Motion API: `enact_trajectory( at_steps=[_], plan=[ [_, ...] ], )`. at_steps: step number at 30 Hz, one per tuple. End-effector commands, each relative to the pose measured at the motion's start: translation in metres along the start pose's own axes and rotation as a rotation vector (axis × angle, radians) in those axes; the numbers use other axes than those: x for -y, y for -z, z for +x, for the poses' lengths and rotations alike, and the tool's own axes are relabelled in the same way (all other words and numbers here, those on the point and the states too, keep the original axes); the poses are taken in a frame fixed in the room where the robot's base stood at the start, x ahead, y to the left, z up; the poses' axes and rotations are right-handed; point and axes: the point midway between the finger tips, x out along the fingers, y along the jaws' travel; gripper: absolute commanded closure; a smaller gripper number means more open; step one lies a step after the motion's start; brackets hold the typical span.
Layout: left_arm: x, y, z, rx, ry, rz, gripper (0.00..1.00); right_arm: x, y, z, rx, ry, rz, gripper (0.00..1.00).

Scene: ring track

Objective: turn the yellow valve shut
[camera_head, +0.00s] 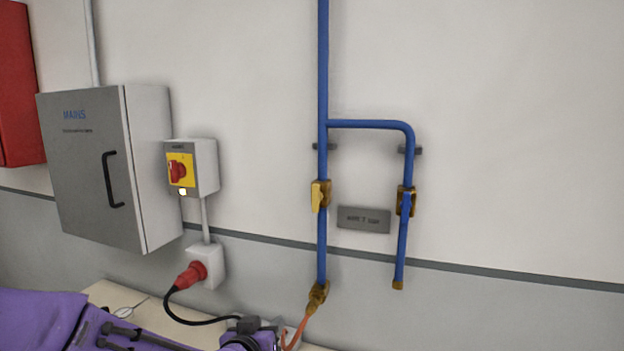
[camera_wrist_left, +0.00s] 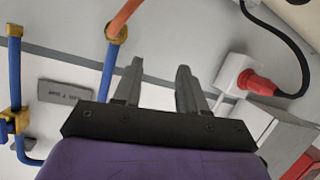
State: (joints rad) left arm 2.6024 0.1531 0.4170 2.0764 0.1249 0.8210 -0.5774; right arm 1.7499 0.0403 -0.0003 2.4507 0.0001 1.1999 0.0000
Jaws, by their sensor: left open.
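The yellow valve (camera_head: 318,195) is on the left blue pipe, about mid-height on the wall. Its yellow lever looks upright, roughly in line with the pipe. In the left wrist view the valve is hidden, probably behind my gripper. My left gripper (camera_head: 258,323) is low in the head view, below and left of the valve and clear of it. In the left wrist view my left gripper (camera_wrist_left: 158,70) has its two dark fingers apart with nothing between them. My right gripper is not in view.
An orange hose (camera_head: 301,329) hangs from the left pipe's brass end. A red plug (camera_head: 190,275), switch box (camera_head: 192,167) and grey cabinet (camera_head: 95,170) are left.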

Motion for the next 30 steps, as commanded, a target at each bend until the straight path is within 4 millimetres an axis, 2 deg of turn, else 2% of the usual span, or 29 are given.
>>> enact_trajectory(
  at_steps=[1, 3, 6, 7, 9, 12, 24, 30],
  plan=[
    [-0.027, 0.072, -0.015, -0.083, -0.044, 0.040, 0.58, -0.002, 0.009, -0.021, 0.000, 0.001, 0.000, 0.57],
    [-0.057, 0.137, -0.034, -0.174, -0.093, 0.099, 0.58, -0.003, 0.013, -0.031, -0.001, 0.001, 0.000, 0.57],
    [-0.089, 0.197, -0.060, -0.266, -0.141, 0.164, 0.58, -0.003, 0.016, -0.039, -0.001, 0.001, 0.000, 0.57],
    [-0.095, 0.209, -0.066, -0.285, -0.150, 0.176, 0.58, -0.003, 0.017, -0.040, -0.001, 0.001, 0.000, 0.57],
    [-0.104, 0.226, -0.074, -0.313, -0.163, 0.196, 0.58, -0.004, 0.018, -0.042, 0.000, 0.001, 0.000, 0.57],
    [-0.110, 0.235, -0.071, -0.324, -0.170, 0.205, 0.58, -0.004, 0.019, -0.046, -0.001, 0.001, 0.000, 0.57],
    [-0.126, 0.259, 0.005, -0.322, -0.168, 0.202, 0.58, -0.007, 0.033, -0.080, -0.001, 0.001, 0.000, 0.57],
    [-0.128, 0.262, 0.021, -0.323, -0.167, 0.202, 0.58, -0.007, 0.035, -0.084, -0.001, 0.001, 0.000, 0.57]
  ],
)
